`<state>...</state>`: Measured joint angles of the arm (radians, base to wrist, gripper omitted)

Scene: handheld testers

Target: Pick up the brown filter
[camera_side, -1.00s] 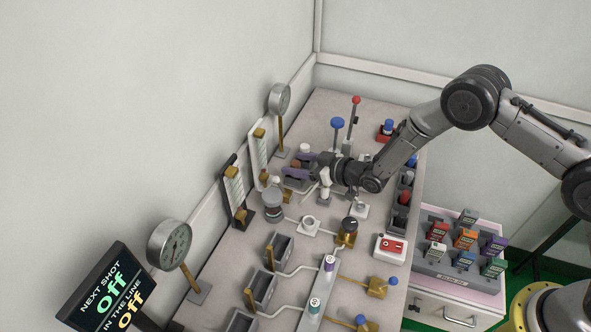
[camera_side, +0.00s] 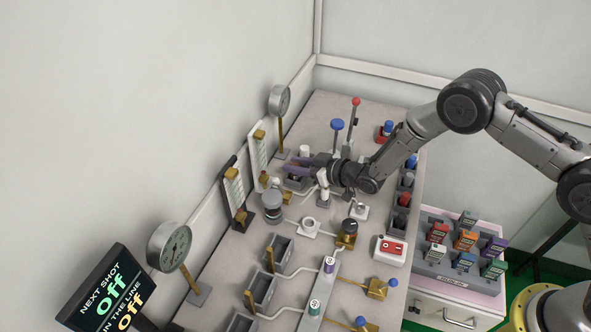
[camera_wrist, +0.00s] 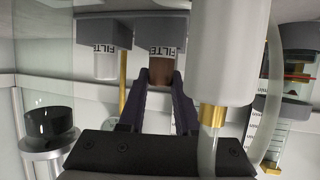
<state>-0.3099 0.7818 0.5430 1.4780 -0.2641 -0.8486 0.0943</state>
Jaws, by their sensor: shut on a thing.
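The brown filter (camera_wrist: 160,70) shows in the wrist view between my fingers. It has a white label band with partly hidden lettering and sits against a grey block (camera_wrist: 165,28). My gripper (camera_wrist: 158,84) has dark purple fingers, shut on the filter's brown part from both sides. In the side view, my gripper (camera_side: 299,169) is low over the far left part of the bench, and the filter is mostly hidden there.
A white filter (camera_wrist: 105,65) hangs beside the brown one in the wrist view. A white cylinder (camera_wrist: 222,50) stands close on the right. In the side view, a pressure gauge (camera_side: 279,100), blue-knobbed lever (camera_side: 337,124) and grey jar (camera_side: 272,204) surround my gripper on the crowded bench.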

